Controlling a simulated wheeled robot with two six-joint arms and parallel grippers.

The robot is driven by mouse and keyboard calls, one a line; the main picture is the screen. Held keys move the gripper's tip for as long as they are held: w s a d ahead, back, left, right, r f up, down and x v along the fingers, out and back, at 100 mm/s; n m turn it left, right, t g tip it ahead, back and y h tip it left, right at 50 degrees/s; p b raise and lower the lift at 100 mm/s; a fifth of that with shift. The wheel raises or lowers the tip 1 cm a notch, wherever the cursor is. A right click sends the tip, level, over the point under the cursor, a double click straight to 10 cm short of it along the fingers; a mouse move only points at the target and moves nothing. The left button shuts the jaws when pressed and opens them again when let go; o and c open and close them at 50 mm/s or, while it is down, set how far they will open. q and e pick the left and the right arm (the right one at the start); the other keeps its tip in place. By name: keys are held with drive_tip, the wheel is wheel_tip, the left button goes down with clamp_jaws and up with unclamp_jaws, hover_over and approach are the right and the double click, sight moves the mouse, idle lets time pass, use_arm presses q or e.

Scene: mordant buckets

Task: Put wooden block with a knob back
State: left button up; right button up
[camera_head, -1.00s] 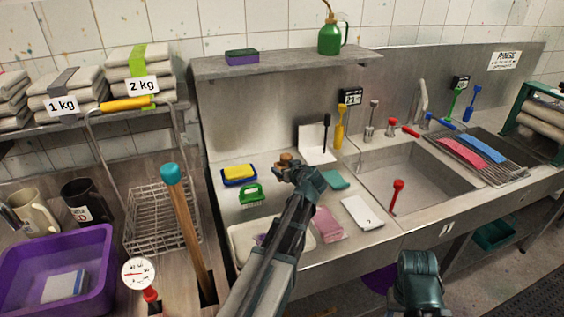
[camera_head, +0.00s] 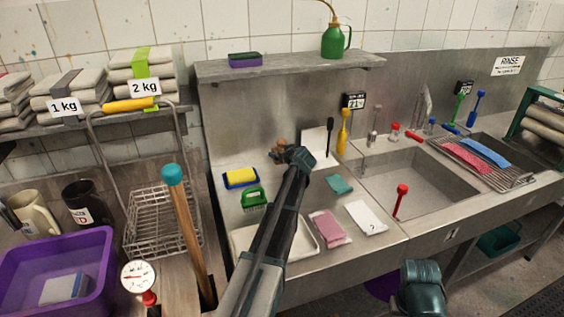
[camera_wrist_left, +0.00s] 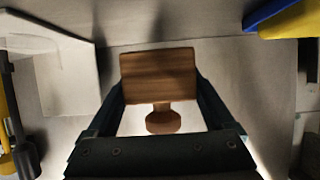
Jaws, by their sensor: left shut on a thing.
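The wooden block with a knob shows in the left wrist view (camera_wrist_left: 158,75), with its flat grain face up and its round knob towards my wrist. My left gripper (camera_wrist_left: 160,88) is shut on it, one finger at each side. In the head view the block (camera_head: 279,144) is a small brown shape just beyond my left gripper (camera_head: 286,152), near the steel back wall behind the counter. The gripper hides part of it. My right arm's dark teal end (camera_head: 421,288) is at the bottom right, low in front of the counter; its fingers do not show clearly.
A white card (camera_head: 316,143) with a black-handled tool stands right of my left gripper. A yellow-blue sponge (camera_head: 240,178) and green brush (camera_head: 254,198) lie to its left. A teal cloth (camera_head: 339,184), pink cloths (camera_head: 328,226) and the sink (camera_head: 415,187) are to the right.

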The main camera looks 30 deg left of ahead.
use_arm(q)
drive_tip(key=shift+w+f+b, duration=0.1)
drive_tip(key=shift+f+b, duration=1.6)
drive_tip(key=shift+f, duration=0.1)
drive_tip(key=shift+f, duration=0.15)
drive_tip(key=o, duration=1.2)
drive_tip(key=shift+o, duration=0.2)
drive_tip(key=shift+r, duration=0.25)
drive_tip(key=p+v, duration=0.5)
drive_tip(key=v, duration=0.7)
drive_tip(key=shift+f, duration=0.1)
